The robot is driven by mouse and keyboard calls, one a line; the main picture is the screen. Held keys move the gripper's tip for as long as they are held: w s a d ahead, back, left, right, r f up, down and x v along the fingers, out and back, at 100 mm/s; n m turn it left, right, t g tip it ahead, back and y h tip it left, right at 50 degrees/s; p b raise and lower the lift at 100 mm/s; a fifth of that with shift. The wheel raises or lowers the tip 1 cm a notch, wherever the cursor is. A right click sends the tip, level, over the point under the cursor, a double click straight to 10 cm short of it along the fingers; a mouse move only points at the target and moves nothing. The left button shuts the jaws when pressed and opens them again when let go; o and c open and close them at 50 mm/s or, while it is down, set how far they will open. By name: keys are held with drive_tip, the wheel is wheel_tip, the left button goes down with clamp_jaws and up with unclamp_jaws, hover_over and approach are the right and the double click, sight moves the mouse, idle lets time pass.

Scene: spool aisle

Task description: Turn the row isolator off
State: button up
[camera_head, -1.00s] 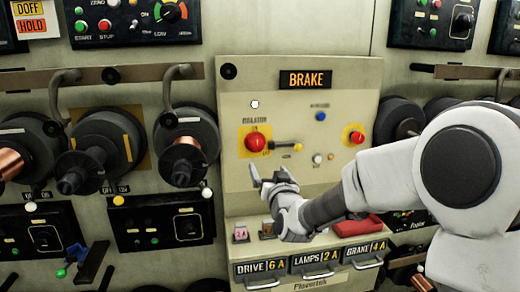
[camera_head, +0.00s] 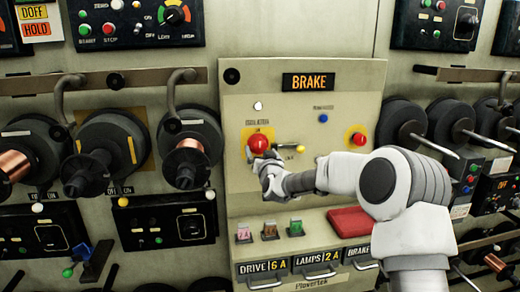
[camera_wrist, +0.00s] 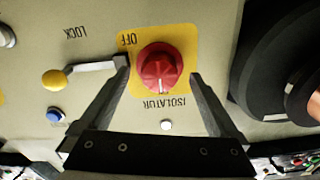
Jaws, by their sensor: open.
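The isolator is a red round knob (camera_head: 258,143) on a yellow plate, on the cream BRAKE panel (camera_head: 350,98). In the upside-down wrist view the red knob (camera_wrist: 160,72) sits between the fingertips. Its white mark lies on the ISOLATOR-label side, away from the OFF label (camera_wrist: 127,40). My gripper (camera_wrist: 160,78) is open, one finger on each side of the knob; contact cannot be told. In the head view my gripper (camera_head: 264,162) covers the knob's lower edge. A grey lock lever (camera_wrist: 95,67) with a yellow ball end (camera_wrist: 54,80) lies beside the knob, close to one fingertip.
A second red knob (camera_head: 358,139) and a blue button (camera_head: 323,118) sit on the same panel. Below are small coloured switches (camera_head: 270,231), a red block (camera_head: 349,221) and labelled drawers (camera_head: 262,267). Dark spools (camera_head: 190,150) stick out on the left, with more (camera_head: 402,122) on the right.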

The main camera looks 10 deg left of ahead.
drive_tip(key=shift+x, duration=1)
drive_tip(key=c, duration=1.4)
drive_tip(key=shift+o, duration=0.2)
